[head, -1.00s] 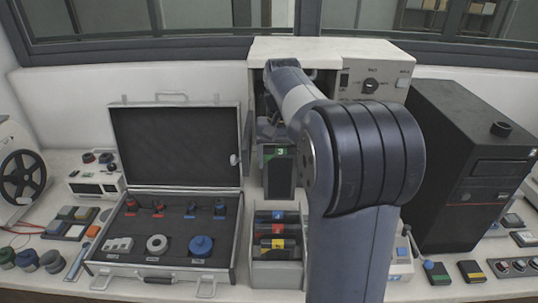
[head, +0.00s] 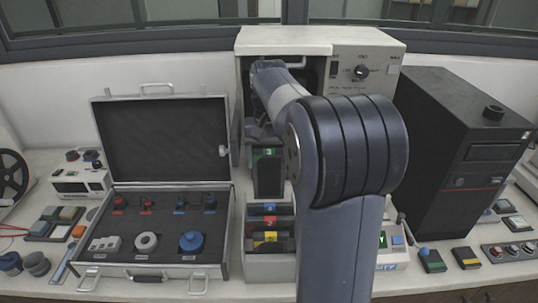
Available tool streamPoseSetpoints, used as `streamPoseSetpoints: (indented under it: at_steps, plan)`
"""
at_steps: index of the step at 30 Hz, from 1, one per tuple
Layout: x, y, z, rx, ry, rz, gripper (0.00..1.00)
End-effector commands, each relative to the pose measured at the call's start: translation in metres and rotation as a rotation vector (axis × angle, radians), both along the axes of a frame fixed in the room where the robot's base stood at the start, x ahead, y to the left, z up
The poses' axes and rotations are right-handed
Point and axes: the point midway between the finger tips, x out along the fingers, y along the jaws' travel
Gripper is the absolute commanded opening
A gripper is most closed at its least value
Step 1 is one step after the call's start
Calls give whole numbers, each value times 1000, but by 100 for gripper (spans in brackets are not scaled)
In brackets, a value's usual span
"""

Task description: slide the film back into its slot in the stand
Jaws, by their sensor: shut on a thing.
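The film (head: 269,176) is a dark, upright cartridge with a green label marked 3 at its top. It hangs just behind and above the stand (head: 270,270), a pale box holding several dark films with blue, red and yellow labels. My gripper (head: 261,137) is shut on the film's top end, in front of the open white press. The fingers are small, dark and partly hidden by the film and my arm. My forearm also covers the area right of the film. Which slot is empty cannot be told clearly.
An open case (head: 160,245) with plugs and round parts lies left of the stand. The white press (head: 365,70) stands behind, and a black tower (head: 455,165) stands to the right. Small coloured blocks lie near the tower's front.

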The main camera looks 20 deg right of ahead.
Motion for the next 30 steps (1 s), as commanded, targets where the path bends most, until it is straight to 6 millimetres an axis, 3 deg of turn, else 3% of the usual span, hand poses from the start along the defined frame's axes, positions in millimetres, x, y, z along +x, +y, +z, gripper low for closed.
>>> streamPoseSetpoints:
  at_steps: [21, 30]
  plan:
    - [0, 0, -53, 0, 1, 0, 35]
    - [0, 0, -56, 0, 1, 0, 35]
